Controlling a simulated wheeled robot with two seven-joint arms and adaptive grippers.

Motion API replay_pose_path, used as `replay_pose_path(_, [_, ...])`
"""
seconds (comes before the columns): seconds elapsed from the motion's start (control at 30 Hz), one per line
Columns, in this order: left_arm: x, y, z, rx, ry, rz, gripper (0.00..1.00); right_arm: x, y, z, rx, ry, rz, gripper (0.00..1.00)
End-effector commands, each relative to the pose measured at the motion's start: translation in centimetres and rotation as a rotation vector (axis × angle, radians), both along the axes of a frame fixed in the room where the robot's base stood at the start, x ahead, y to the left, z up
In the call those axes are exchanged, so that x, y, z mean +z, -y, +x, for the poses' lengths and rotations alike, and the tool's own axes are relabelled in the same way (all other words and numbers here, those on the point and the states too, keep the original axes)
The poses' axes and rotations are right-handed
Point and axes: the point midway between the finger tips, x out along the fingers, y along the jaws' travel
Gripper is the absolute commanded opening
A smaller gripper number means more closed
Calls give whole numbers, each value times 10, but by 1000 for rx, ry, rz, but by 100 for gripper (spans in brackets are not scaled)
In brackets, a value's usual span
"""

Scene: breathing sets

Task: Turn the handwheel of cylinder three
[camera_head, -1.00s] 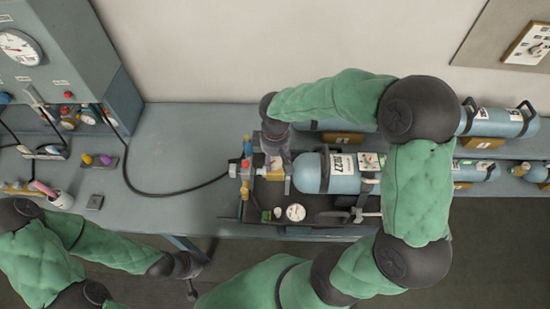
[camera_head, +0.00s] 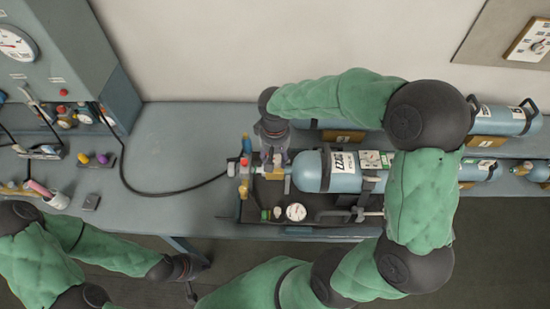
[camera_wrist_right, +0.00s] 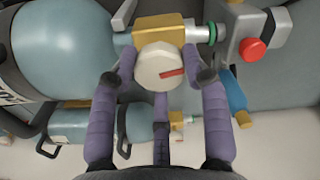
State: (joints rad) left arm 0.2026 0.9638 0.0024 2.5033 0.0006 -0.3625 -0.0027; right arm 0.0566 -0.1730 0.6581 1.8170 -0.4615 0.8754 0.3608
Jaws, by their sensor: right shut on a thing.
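A blue gas cylinder (camera_head: 344,172) lies on its side on a dark tray (camera_head: 327,205) in the head view. The wrist view shows its rounded end (camera_wrist_right: 62,45), a brass valve block (camera_wrist_right: 160,27) and a white round handwheel (camera_wrist_right: 160,66) with a red mark. My right gripper (camera_head: 274,160) reaches down over the valve; in the wrist view its purple fingers (camera_wrist_right: 165,78) are shut on the handwheel, one at each side. The cylinder's number is too small to read. My left gripper (camera_head: 190,284) hangs low, away from the bench, its fingers too small to judge.
More cylinders (camera_head: 500,120) lie at the back right. A black hose (camera_head: 150,192) runs from the grey gauge panel (camera_head: 60,45) to the valve fittings. A small gauge (camera_head: 296,211) sits on the tray. The bench (camera_head: 185,140) left of the valve is mostly clear.

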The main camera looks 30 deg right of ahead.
Motion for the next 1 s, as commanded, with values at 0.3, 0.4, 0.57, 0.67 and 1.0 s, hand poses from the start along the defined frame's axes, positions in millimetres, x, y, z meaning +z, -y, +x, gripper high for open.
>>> replay_pose_path(0.3, [-6,0,0,0,0,0,0,1,0,2,-152,8,2,14])
replay_pose_path(0.4, [-7,0,0,0,0,0,0,1,0,3,-175,8,2,14])
replay_pose_path(0.57, [-7,0,0,0,0,0,0,1,1,3,-192,9,2,14])
replay_pose_path(0.67, [-7,0,0,0,0,0,0,1,1,3,-194,9,1,14])
replay_pose_path(1.0, [-7,0,0,0,0,0,0,2,1,3,-193,9,1,71])
